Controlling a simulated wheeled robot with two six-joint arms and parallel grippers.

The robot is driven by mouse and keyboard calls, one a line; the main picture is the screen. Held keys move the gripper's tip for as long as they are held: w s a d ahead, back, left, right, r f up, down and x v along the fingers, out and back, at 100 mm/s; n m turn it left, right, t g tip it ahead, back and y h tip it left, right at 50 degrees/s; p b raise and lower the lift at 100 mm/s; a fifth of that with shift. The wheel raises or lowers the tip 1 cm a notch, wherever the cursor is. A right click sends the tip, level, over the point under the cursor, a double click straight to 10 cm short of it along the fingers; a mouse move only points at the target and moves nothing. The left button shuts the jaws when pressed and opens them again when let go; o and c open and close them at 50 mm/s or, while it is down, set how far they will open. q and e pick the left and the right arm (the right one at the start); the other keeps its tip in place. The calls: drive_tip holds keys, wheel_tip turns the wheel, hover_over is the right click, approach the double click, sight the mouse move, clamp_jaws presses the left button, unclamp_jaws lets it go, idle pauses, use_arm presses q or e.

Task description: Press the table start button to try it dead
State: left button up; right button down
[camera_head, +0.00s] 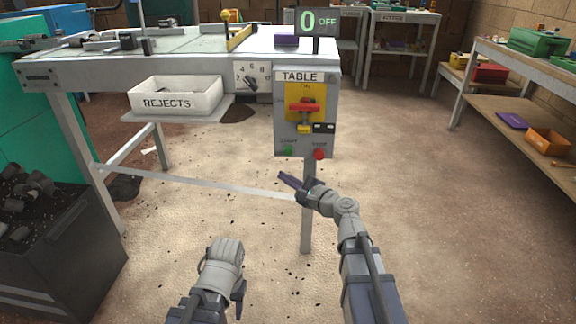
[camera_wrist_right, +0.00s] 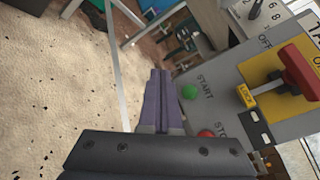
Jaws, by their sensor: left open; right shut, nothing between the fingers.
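The grey TABLE control box (camera_head: 321,138) stands on a post at the table's end. Its green START button (camera_head: 289,151) is at the lower left, and the button also shows in the right wrist view (camera_wrist_right: 189,91). The red STOP button (camera_head: 319,154) is at the lower right. My right gripper (camera_head: 284,178) is shut and empty, just below the START button; in the right wrist view its fingers (camera_wrist_right: 159,82) point past the button's left side, apart from it. My left gripper (camera_head: 239,300) is open and empty, low over the floor.
A red switch handle (camera_head: 304,107) on a yellow plate carries a yellow LOCK tag (camera_head: 304,128). The display (camera_head: 318,21) reads 0 OFF. A white REJECTS tray (camera_head: 203,103) hangs left of the box. The floor before the box is open.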

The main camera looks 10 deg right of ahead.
drive_tip(key=shift+w+d+f+m, duration=0.1)
drive_tip(key=shift+d+f+m, duration=0.05)
drive_tip(key=shift+d+m, duration=0.2)
drive_tip(key=shift+w, duration=0.1)
approach(285, 154)
drive_tip(key=shift+w+a+f, duration=0.15)
drive_tip(key=shift+w+a, duration=0.8)
drive_tip(key=shift+a, duration=0.1)
drive_tip(key=shift+w+a+f, duration=0.15)
drive_tip(key=shift+w+a, duration=0.8)
drive_tip(key=shift+a, duration=0.05)
drive_tip(key=shift+w, duration=0.15)
idle(0.6)
drive_tip(key=shift+w+d, duration=0.1)
drive_tip(key=shift+w, duration=0.15)
drive_tip(key=shift+w+d, duration=0.2)
drive_tip(key=shift+w, duration=0.3)
idle(0.7)
idle(0.3)
drive_tip(key=shift+s+a, duration=0.3)
drive_tip(key=shift+s, duration=0.6)
